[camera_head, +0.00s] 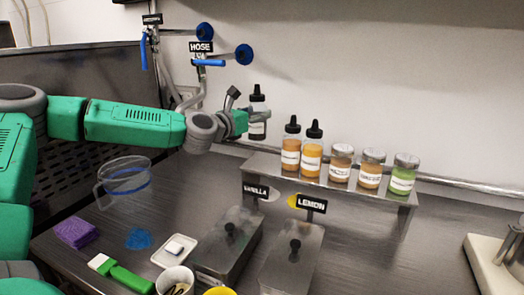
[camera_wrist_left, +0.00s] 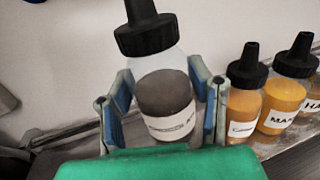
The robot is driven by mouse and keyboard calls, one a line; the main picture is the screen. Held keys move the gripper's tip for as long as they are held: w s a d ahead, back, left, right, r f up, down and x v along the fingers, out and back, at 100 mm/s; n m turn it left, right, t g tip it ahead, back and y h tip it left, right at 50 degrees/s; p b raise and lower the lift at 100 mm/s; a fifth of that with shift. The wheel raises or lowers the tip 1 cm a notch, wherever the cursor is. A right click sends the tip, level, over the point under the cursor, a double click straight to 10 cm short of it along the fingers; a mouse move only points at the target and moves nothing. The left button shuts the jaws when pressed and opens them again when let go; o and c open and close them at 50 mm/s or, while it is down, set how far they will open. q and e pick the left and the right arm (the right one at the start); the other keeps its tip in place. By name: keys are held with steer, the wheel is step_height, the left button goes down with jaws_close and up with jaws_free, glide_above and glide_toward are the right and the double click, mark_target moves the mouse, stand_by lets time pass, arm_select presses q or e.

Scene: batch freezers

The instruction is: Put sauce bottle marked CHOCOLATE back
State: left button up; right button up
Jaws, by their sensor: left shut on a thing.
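The sauce bottle with dark brown contents and a black cap (camera_head: 258,113) is in my left gripper (camera_head: 242,121), upright, at the left end of the raised steel shelf (camera_head: 330,183). In the left wrist view the dark bottle (camera_wrist_left: 165,85) stands between the blue-padded fingers of my left gripper (camera_wrist_left: 165,110), which is shut on it. Its white label is too blurred to read fully. Whether its base touches the shelf cannot be told. My right gripper is not in view.
Two orange sauce bottles (camera_head: 312,152) and several jars (camera_head: 370,170) stand in a row on the shelf, right of the held bottle. Lidded steel containers (camera_head: 290,262) marked VANILLA and LEMON stand in front. A clear pitcher (camera_head: 124,182) is at left. The counter at right is mostly clear.

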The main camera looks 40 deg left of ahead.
mark_target(253, 140)
arm_select(q)
steer(key=f, duration=0.3)
steer(key=shift+d+f, duration=0.2)
steer(key=shift+d, duration=0.05)
steer(key=shift+d+f, duration=0.35)
steer(key=shift+f, duration=0.25)
step_height(253, 140, down, 2)
steer(key=shift+a+f+b, duration=0.1)
steer(key=shift+f+b, duration=0.1)
steer(key=shift+b, duration=0.25)
steer(key=shift+a+f, duration=0.1)
steer(key=shift+f, duration=0.25)
steer(key=shift+a+f, duration=0.15)
steer(key=shift+a, duration=0.25)
steer(key=o, duration=1.2)
steer(key=shift+s, duration=0.1)
steer(key=shift+d, duration=0.45)
steer(key=shift+s+r, duration=0.2)
steer(key=shift+s, duration=0.3)
steer(key=s+p, duration=0.4)
steer(key=s, duration=0.7)
steer(key=shift+d+f, duration=0.1)
steer(key=shift+d, duration=0.05)
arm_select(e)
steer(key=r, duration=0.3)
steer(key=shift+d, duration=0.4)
